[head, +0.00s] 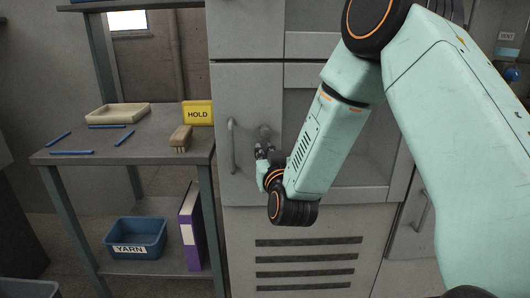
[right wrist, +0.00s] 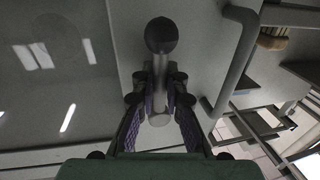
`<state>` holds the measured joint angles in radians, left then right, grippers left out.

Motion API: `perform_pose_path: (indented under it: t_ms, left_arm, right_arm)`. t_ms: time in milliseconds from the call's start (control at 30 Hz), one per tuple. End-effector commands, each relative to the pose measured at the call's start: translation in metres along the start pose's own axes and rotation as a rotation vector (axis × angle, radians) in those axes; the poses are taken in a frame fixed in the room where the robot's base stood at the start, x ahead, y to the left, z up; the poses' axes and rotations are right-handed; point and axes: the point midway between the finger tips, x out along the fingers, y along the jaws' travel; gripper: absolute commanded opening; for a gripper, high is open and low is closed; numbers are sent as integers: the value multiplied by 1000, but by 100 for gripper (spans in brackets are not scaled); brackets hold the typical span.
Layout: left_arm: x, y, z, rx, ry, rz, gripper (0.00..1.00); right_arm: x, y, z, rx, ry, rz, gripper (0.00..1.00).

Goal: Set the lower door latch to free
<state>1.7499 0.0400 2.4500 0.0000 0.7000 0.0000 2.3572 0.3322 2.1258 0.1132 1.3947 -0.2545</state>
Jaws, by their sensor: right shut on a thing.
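The lower door latch (head: 265,131) is on the grey lower door (head: 262,105) of the cone winder, right of the door's bar handle (head: 231,145). In the right wrist view the latch (right wrist: 162,36) shows a dark round end and a pale lever running down between the fingers. My right gripper (head: 264,152) is at the latch, and in its wrist view the fingers (right wrist: 161,84) are shut on the lever from both sides. In the head view the fingers and my forearm cover part of the latch, so its exact setting is hard to tell. My left gripper is out of view.
The bar handle (right wrist: 236,62) stands close beside my right fingers. Left of the machine, a shelf table (head: 80,152) holds a yellow HOLD sign (head: 198,113), a brush (head: 181,138), a tray (head: 118,114) and several blue rods. A blue YARN bin (head: 135,237) and purple binder (head: 191,227) are below.

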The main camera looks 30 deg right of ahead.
Motion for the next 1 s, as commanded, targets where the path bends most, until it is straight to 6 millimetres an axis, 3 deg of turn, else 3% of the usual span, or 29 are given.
perform_pose_path:
  t_ms: [667,1000]
  left_arm:
    - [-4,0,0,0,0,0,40]
    - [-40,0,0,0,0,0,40]
  right_arm:
    - [0,1,-1,-13,-3,1,0]
    - [-2,9,-5,-163,-36,1,0]
